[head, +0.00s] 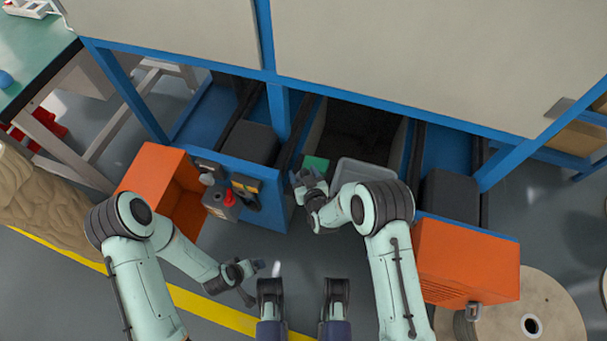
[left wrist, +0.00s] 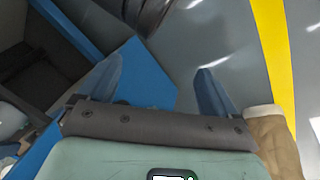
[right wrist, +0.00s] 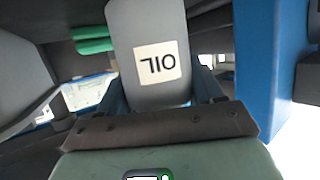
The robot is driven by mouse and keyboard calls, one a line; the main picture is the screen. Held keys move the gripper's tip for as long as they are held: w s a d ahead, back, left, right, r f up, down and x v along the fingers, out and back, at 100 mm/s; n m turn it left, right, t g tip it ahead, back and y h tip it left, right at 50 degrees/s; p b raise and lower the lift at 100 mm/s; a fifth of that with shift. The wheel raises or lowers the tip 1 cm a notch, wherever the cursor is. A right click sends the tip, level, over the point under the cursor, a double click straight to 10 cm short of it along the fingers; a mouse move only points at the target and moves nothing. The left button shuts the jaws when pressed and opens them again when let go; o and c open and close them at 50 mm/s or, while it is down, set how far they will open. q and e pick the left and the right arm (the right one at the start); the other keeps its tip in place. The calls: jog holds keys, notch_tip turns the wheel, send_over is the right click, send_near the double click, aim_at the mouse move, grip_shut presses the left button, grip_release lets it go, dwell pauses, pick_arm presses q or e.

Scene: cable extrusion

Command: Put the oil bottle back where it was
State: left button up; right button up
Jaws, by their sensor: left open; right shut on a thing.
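The oil bottle (right wrist: 149,25) is grey with a white OIL label (right wrist: 156,63), which appears upside down in the right wrist view. My right gripper (right wrist: 158,90) is shut on it, with one finger on each side. In the head view the right gripper (head: 304,182) is at the opening of the blue machine frame, beside a small green object (head: 316,163). The bottle is hard to make out there. My left gripper (head: 262,282) is open and empty, low over the floor; its spread fingers show in the left wrist view (left wrist: 158,88).
A grey bin (head: 364,169) stands just right of the right gripper. Blue machine panels (head: 272,180) and an orange box (head: 160,185) lie to the left. Another orange box (head: 466,262) and a cable spool (head: 560,308) are at right. Grey floor (head: 300,245) between the arms is clear.

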jog(key=shift+f, duration=0.1)
jog(key=o, duration=1.1)
jog(key=shift+o, duration=0.2)
